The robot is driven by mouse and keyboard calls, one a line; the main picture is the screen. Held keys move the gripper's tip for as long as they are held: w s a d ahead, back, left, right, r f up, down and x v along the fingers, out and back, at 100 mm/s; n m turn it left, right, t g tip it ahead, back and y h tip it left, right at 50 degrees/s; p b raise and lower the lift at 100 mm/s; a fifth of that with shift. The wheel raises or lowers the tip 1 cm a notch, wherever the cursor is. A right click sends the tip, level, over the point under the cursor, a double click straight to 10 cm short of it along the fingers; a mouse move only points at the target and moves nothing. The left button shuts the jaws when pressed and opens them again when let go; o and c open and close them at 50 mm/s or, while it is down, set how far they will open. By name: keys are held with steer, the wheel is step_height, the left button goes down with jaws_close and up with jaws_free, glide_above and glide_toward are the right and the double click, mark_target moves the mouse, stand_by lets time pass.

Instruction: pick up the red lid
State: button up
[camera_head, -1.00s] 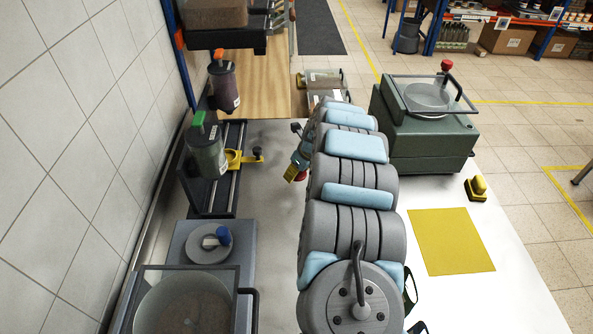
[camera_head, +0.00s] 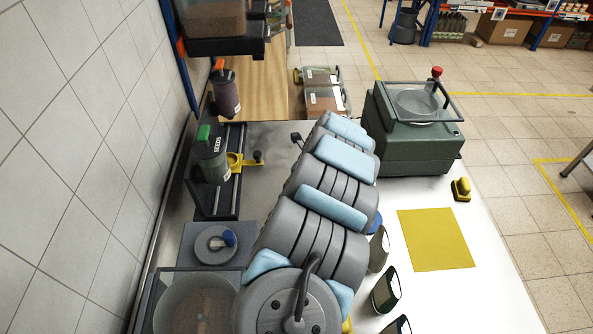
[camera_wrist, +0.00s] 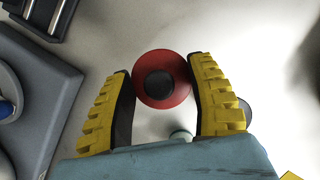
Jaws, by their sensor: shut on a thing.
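The red lid (camera_wrist: 163,79) is a round red disc with a dark knob in its middle. In the wrist view it sits between the two yellow fingers of my gripper (camera_wrist: 164,68), near their tips. My gripper is shut on it, with a finger on either side. A pale surface lies behind it; I cannot tell how far below the lid that is. In the head view my arm hides the lid and most or all of the gripper.
Several dark jars (camera_head: 386,289) stand just right of my arm. A grey dish with a blue knob (camera_head: 216,243) is at left. A green machine (camera_head: 412,138) stands at back right. A yellow mat (camera_head: 436,240) lies bare. A yellow clamp (camera_head: 240,162) projects from the left rail.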

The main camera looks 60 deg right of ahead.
steer(key=s+a+r+p, duration=0.2)
steer(key=s+a+p, duration=0.1)
steer(key=p, duration=0.5)
steer(key=shift+s+a+r+p, duration=0.2)
steer(key=shift+a+p, duration=0.15)
steer(key=shift+a, duration=0.45)
